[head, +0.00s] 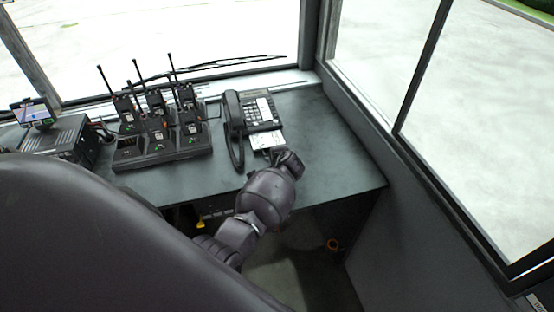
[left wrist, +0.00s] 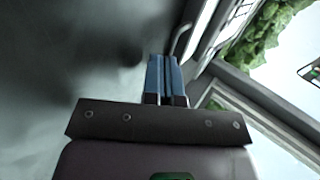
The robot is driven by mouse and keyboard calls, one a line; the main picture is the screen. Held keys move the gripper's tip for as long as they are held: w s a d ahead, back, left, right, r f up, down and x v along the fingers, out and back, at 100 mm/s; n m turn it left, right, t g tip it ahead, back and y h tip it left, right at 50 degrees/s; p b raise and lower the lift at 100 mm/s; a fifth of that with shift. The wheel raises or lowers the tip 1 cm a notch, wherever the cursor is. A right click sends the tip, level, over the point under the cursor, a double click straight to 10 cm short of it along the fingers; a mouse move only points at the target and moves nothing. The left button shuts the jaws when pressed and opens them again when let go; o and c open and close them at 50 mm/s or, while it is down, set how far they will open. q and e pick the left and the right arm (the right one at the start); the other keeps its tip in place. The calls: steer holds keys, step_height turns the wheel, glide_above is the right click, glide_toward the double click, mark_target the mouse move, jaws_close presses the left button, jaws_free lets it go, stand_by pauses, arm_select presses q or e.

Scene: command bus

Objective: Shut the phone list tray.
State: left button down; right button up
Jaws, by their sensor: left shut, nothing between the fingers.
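The desk phone (head: 258,112) stands at the back right of the desk, its handset (head: 234,128) on its left side. The pale phone list tray (head: 266,140) sticks out from the phone's front edge. My left arm reaches up from below, and its dark hand end lies just in front of the tray, overlapping its near right part in the head view. The fingers cannot be made out there, nor whether they touch the tray. In the left wrist view my left gripper (left wrist: 166,58) shows two blue fingers shut together, with nothing between them. My right gripper is not in view.
A charger rack (head: 165,152) with several radios stands left of the phone. A black box (head: 62,138) with a small screen (head: 33,112) is farther left. The desk (head: 325,150) is clear right of the phone, up to the window wall.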

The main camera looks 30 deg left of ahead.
mark_target(266, 137)
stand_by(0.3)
arm_select(q)
steer(key=w+a+b, duration=0.1)
steer(key=w+a, duration=0.2)
steer(key=w+a+b, duration=0.2)
steer(key=w+a, duration=0.1)
steer(key=a, duration=0.1)
steer(key=shift+a+f, duration=0.1)
steer(key=shift+f, duration=0.1)
steer(key=shift+w+a+r+b, duration=0.1)
steer(key=shift+w+a+b, duration=0.25)
steer(key=shift+w+a, duration=0.05)
steer(key=shift+r, duration=0.15)
steer(key=shift+r, duration=0.1)
